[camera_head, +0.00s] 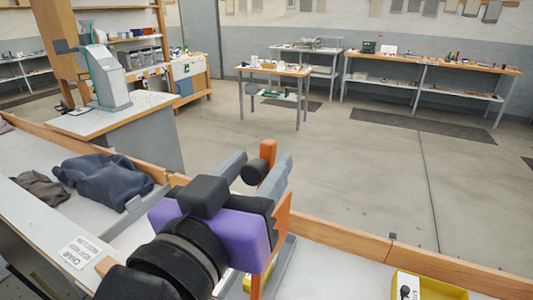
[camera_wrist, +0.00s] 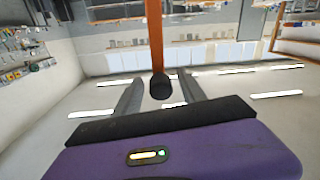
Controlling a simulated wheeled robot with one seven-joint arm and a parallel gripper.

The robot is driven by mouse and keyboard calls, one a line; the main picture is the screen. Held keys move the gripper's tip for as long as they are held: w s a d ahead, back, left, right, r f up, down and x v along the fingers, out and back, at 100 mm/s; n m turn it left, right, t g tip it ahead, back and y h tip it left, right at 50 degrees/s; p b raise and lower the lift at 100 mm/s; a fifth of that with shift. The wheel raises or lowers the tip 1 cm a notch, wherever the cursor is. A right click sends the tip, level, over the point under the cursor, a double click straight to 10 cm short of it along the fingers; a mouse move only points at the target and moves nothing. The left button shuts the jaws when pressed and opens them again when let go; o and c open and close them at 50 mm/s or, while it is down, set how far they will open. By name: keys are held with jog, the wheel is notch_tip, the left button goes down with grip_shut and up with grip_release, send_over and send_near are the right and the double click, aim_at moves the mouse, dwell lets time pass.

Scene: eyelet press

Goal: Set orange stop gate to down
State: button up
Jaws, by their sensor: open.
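The orange stop gate (camera_head: 268,150) is an upright bar beside the bench's wooden rail. Its top shows past my gripper, and my gripper hides part of it. A black knob (camera_head: 254,172) sticks out from it. My gripper (camera_head: 256,166), with a purple and black body and grey fingers, is open with one finger on each side of the knob. In the wrist view the orange bar (camera_wrist: 155,35) runs up from the knob (camera_wrist: 160,87), which sits between the fingers. I cannot tell whether either finger touches the knob.
Dark cloth (camera_head: 105,178) lies on the bench at left, near a white label card (camera_head: 82,252). A yellow bin (camera_head: 428,287) stands at lower right. The wooden rail (camera_head: 345,238) runs beside the gate. Open floor (camera_head: 360,165) lies beyond it.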

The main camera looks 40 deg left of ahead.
jog(key=shift+x, duration=0.95)
jog(key=shift+c, duration=0.5)
grip_shut()
jog(key=shift+a, duration=0.1)
